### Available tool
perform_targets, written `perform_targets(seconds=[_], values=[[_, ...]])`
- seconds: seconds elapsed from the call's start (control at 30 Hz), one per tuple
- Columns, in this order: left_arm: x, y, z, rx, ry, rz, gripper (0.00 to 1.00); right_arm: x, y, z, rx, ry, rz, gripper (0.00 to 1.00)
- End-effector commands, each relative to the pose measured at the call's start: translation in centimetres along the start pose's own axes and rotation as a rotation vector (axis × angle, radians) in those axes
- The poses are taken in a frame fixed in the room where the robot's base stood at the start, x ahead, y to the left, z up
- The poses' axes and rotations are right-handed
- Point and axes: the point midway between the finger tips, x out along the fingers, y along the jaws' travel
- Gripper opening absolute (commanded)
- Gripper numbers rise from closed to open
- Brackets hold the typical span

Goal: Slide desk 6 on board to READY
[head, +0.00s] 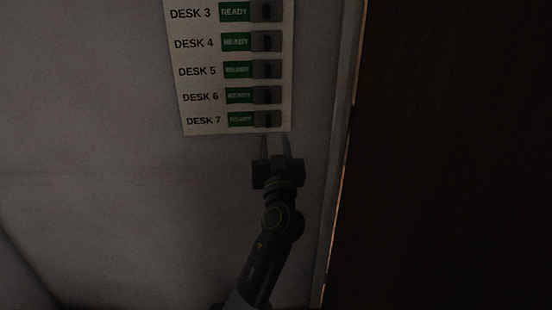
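The white board (202,84) hangs on the wall at top centre with rows for desks 3 to 7 in view. The desk 6 row has a dark slider (267,95) at its right end and a green READY label (238,96) showing to its left. The other visible rows look the same, with green showing and the slider at the right. My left gripper (274,143) is just below the board's lower edge, pointing up, its two fingers apart with nothing between them. It seems clear of the sliders. My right gripper is not in view.
A pale wall (90,120) surrounds the board, with free room left of and below it. A wall edge (341,150) runs down to the right of the board, and a dark brown surface (450,160) fills the right side. The picture is dim.

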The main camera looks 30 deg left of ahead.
Motion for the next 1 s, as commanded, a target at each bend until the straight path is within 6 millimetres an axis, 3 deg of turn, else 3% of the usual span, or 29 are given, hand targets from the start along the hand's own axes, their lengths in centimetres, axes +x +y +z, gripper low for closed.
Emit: perform_targets(seconds=[0.2, 0.77, 0.87, 0.97, 1.0], values=[[-1.9, 0.0, 0.0, -0.001, 0.000, 0.000, 0.35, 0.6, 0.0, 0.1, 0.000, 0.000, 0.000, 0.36], [-2.1, 0.1, 0.1, 0.002, -0.003, 0.002, 0.35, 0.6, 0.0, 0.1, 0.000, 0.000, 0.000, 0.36], [-2.2, 0.5, 2.0, 0.025, -0.043, 0.024, 0.35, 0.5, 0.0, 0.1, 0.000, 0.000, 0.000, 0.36], [-3.0, 1.2, 6.7, 0.078, -0.139, 0.077, 0.35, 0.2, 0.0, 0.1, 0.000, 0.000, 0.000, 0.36], [-3.6, 1.6, 9.2, 0.103, -0.191, 0.107, 0.35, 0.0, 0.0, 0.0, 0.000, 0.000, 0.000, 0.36]])
